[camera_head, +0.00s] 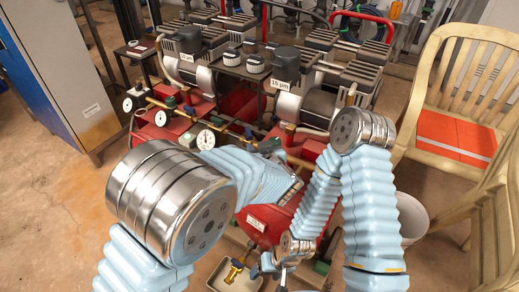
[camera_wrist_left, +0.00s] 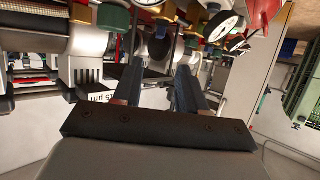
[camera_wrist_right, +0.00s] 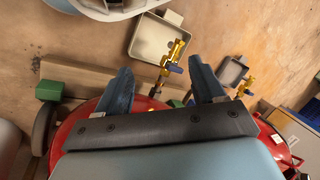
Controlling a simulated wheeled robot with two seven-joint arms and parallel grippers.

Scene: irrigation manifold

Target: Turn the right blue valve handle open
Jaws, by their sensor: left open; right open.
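In the right wrist view, a brass valve (camera_wrist_right: 171,60) with a blue handle (camera_wrist_right: 174,68) stands over a tray; by the scene layout it is the right one. My right gripper (camera_wrist_right: 160,74) is open and empty. The valve shows between and beyond its fingers, the handle near the right fingertip; contact is unclear. A second brass valve (camera_wrist_right: 243,88) stands farther right, matching the left brass valve (camera_head: 236,271) in the head view. There, my right gripper (camera_head: 274,266) hides most of the right valve. My left gripper (camera_wrist_left: 157,72) is open and empty, high near the machinery.
A red tank (camera_head: 262,218) lies close to my right gripper. Pumps (camera_head: 310,100) and gauges (camera_head: 205,139) fill the back. A wooden chair (camera_head: 455,90) and white bucket (camera_head: 412,215) stand at right, a blue cabinet (camera_head: 45,60) at left. Floor is clear at left.

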